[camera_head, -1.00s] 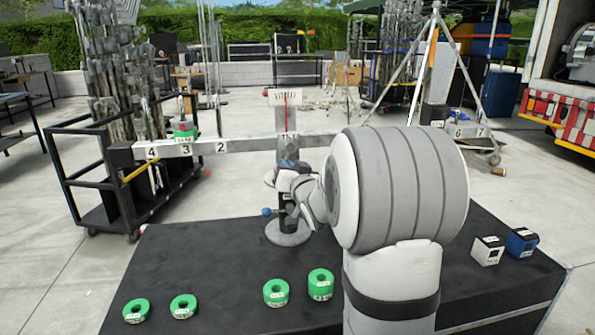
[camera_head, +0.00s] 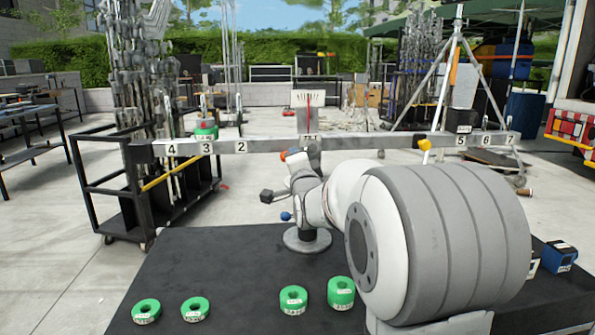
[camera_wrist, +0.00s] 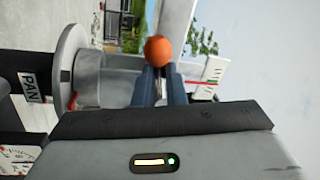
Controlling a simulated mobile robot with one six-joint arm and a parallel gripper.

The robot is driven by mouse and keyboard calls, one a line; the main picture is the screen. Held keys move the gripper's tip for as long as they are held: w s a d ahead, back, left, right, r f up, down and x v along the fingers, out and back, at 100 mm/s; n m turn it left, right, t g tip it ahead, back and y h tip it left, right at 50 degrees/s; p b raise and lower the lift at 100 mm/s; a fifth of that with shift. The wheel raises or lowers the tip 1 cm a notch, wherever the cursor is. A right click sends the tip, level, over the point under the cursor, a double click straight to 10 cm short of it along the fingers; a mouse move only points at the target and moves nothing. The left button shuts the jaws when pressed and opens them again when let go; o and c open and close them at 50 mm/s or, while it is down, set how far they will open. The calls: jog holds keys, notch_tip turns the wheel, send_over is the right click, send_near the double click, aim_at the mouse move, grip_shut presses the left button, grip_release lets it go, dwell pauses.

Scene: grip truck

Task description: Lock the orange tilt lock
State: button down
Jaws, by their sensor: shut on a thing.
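The orange tilt lock (camera_head: 283,155) is a ball-ended lever on the stand's head, just under the middle of the beam. In the wrist view its orange ball (camera_wrist: 158,50) sits at the tips of my gripper (camera_wrist: 161,85). The fingers are closed around the lever just below the ball, with a thin metal strip showing between them. In the head view my gripper (camera_head: 292,157) is small and partly hidden by my wrist.
A numbered beam (camera_head: 350,142) spans the stand, carrying a green weight (camera_head: 206,132) near 3 and a dark weight (camera_head: 460,120) near 5. A blue knob (camera_head: 286,216) and a black handle (camera_head: 266,196) stick out left. Green rings (camera_head: 293,299) lie on the black table (camera_head: 240,275).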

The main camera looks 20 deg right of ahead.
jog(key=shift+a+r+m+h+b, duration=0.1)
jog(key=shift+r+m+h+b, duration=0.25)
jog(key=shift+m, duration=0.35)
jog(key=shift+r+m+h+b, duration=0.1)
jog(key=shift+r+m+b, duration=0.1)
jog(key=shift+m+b, duration=0.35)
jog(key=shift+a+r+m+h+b, duration=0.1)
jog(key=shift+r+m+h+b, duration=0.15)
jog(key=shift+m, duration=0.6)
jog(key=shift+r, duration=0.1)
jog(key=c, duration=1.5)
grip_release()
jog(key=p+v, duration=0.1)
jog(key=v, duration=0.6)
jog(key=shift+s, duration=0.35)
